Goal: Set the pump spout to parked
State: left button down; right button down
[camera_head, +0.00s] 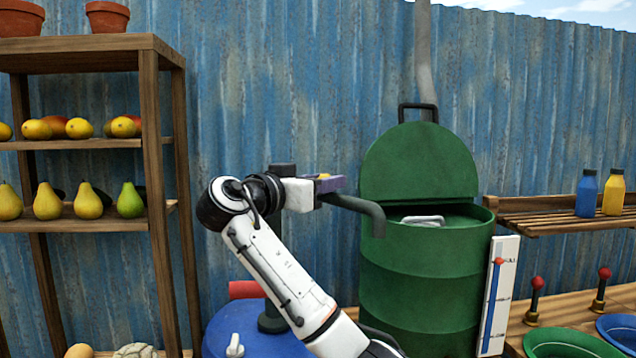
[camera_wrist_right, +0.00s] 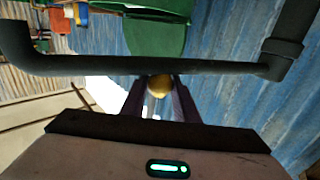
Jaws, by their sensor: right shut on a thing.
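The pump spout is a dark grey pipe (camera_head: 352,204) with a bent-down end, which shows in front of the green drum's left side in the head view. In the right wrist view the spout (camera_wrist_right: 100,65) runs across the picture to the pump post (camera_wrist_right: 286,42) on the right. My right gripper (camera_head: 327,184) is at the spout, shut on a small yellow knob (camera_wrist_right: 159,86) between its fingers. The blue drum (camera_head: 245,335) stands below, with the lower pump post (camera_head: 271,318) on it, partly hidden by my arm. My left gripper is not in view.
The green drum (camera_head: 425,285) stands right of the spout with its lid (camera_head: 420,160) raised. A gauge board (camera_head: 498,295) is beside it. A wooden shelf (camera_head: 150,130) with fruit stands left. Bottles (camera_head: 587,193) are on a right-hand shelf. Green (camera_head: 565,343) and blue (camera_head: 622,330) pans sit lower right.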

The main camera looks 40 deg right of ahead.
jog(key=shift+a+g, duration=0.2)
jog(key=shift+g, duration=0.1)
jog(key=shift+w+a+f, duration=0.1)
jog(key=c, duration=1.4)
grip_release()
jog(key=shift+a, duration=0.15)
jog(key=s+a+b, duration=0.2)
jog(key=a, duration=0.8)
